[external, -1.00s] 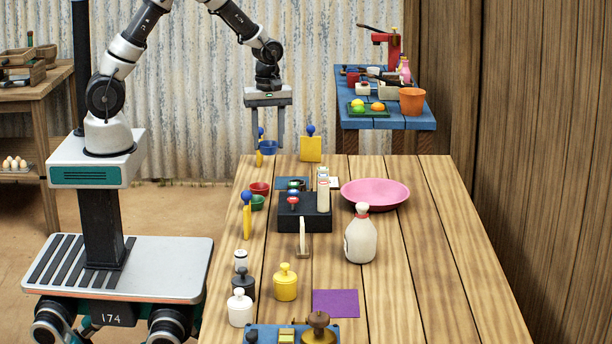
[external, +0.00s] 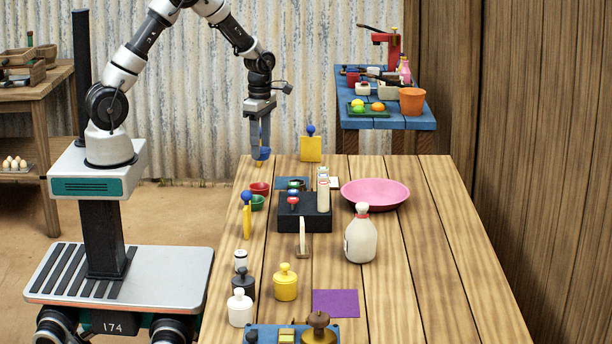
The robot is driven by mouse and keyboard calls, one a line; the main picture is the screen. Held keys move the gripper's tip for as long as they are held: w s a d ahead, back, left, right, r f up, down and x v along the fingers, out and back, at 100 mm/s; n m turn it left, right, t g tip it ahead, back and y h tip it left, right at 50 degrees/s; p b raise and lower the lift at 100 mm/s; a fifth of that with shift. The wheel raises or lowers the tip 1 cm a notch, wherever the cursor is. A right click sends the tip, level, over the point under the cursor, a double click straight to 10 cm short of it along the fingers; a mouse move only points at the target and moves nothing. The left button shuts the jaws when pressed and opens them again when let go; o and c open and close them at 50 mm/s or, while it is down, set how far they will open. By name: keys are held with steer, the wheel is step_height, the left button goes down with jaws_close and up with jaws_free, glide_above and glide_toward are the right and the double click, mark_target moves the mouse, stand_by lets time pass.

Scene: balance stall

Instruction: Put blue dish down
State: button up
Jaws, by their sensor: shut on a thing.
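My gripper (external: 262,148) points down at the far left corner of the wooden table (external: 430,260). It is shut on the small blue dish (external: 262,154), which shows at its fingertips. The fingers cover part of the dish. I cannot tell whether the dish touches the tabletop or hangs just above it. A red dish (external: 260,188) and a green dish (external: 257,202) sit nearer on the table's left side, apart from the gripper.
A yellow marker with a blue ball (external: 311,147) stands right of my gripper; another (external: 247,214) stands along the left edge. A black box (external: 304,214), a pink bowl (external: 375,194) and a white bottle (external: 361,236) stand mid-table. The right side is clear.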

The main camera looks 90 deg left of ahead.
step_height(320, 180, down, 7)
steer(key=shift+f, duration=0.15)
stand_by(0.4)
steer(key=shift+f+b, duration=0.2)
steer(key=shift+b, duration=0.15)
steer(key=o, duration=1)
